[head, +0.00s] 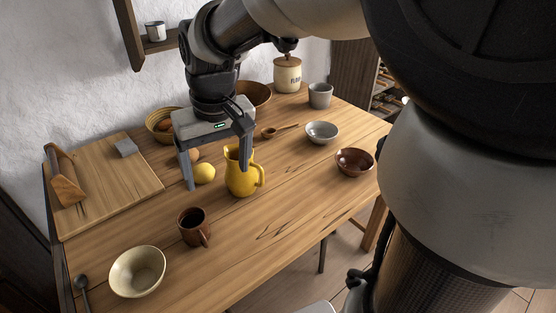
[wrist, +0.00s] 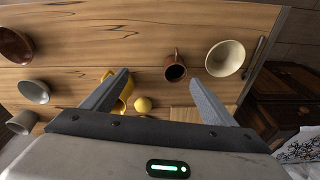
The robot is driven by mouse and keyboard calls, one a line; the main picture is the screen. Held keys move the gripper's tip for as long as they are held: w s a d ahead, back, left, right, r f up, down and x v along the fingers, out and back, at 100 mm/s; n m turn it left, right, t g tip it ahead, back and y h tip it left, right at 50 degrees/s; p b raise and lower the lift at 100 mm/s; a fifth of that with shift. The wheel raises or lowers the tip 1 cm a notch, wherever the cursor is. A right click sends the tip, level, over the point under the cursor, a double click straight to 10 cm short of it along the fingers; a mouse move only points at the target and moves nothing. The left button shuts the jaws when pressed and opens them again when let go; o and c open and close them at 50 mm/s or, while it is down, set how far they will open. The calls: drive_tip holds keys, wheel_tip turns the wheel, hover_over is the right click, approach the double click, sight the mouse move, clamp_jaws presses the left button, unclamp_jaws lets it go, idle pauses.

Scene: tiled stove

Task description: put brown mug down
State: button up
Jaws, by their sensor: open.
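The brown mug (head: 193,227) stands upright on the wooden table (head: 260,232), its handle toward the lower right in the head view. It is left of the yellow pitcher (head: 238,177) and behind the cream bowl (head: 137,271). In the wrist view the mug (wrist: 175,70) is beyond the fingertips, apart from them. My gripper (head: 217,178) is open and empty, above the table near the pitcher and a lemon (head: 204,173). It also shows in the wrist view (wrist: 160,76) with its fingers wide apart. One finger partly covers the pitcher.
A cutting board (head: 110,185) with a wooden holder (head: 65,182) and a grey block lies at the left. A grey bowl (head: 322,132), a brown bowl (head: 354,161), a grey cup (head: 320,95) and a flour jar (head: 287,74) stand farther right. The table's front middle is clear.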

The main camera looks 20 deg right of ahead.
drive_tip(key=s+d+r+t, duration=0.1)
drive_tip(key=s+d, duration=0.2)
drive_tip(key=s, duration=0.3)
drive_tip(key=s+d+r+m+t, duration=0.1)
drive_tip(key=s+d+r+t, duration=0.1)
drive_tip(key=s, duration=0.5)
drive_tip(key=shift+s+d+r+m+h, duration=0.25)
drive_tip(key=shift+d+r+m+h, duration=0.05)
drive_tip(key=shift+d, duration=0.3)
